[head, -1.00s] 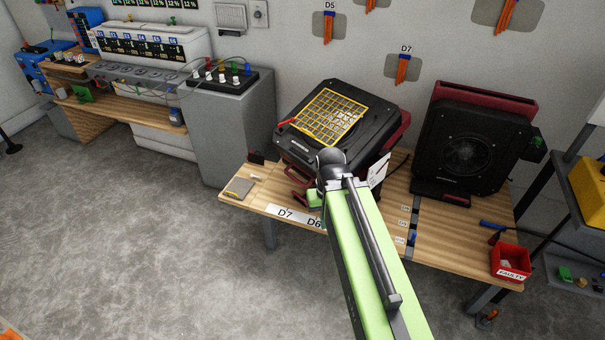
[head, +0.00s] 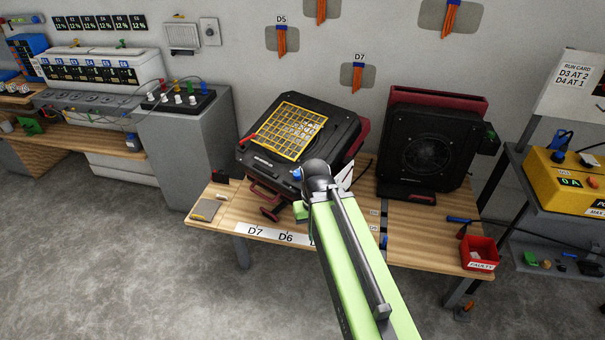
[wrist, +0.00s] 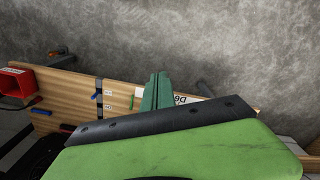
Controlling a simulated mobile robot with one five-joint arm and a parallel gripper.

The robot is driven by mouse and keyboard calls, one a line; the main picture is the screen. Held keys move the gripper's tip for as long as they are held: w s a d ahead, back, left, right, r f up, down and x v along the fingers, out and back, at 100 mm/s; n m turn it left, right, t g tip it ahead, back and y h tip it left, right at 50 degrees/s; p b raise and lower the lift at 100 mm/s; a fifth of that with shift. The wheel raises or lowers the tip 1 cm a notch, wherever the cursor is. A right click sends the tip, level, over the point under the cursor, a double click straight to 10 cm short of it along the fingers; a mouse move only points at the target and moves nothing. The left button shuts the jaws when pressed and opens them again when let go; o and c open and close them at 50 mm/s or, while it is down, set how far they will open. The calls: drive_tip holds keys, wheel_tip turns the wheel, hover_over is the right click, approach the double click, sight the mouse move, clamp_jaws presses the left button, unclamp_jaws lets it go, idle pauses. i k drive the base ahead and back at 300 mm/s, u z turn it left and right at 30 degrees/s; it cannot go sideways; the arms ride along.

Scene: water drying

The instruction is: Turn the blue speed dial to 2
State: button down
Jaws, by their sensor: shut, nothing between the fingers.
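A small blue knob-like part (head: 297,174) shows at the front right corner of the tilted black unit with the yellow grille (head: 290,130), beside my arm. I cannot tell whether it is the speed dial, and no number on it can be read. My gripper shows in the wrist view (wrist: 155,92) as two green fingers pressed together with nothing between them. They are over the front edge of the wooden table, beside a white label strip. In the head view my arm hides most of my gripper and part of the unit's front.
A second black fan unit (head: 430,150) stands on the right of the table (head: 430,240). A red bin marked FAULTY (head: 479,253) sits at the right corner. A yellow power supply (head: 570,185) with a blue knob stands on a shelf at right. Floor at front left is clear.

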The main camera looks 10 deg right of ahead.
sight(296, 173)
drive_tip(key=u, duration=2.2)
drive_tip(key=i, duration=0.35)
drive_tip(key=z, duration=0.1)
drive_tip(key=k, duration=0.75)
drive_tip(key=z, duration=0.2)
drive_tip(key=i, duration=0.8)
drive_tip(key=u, duration=0.1)
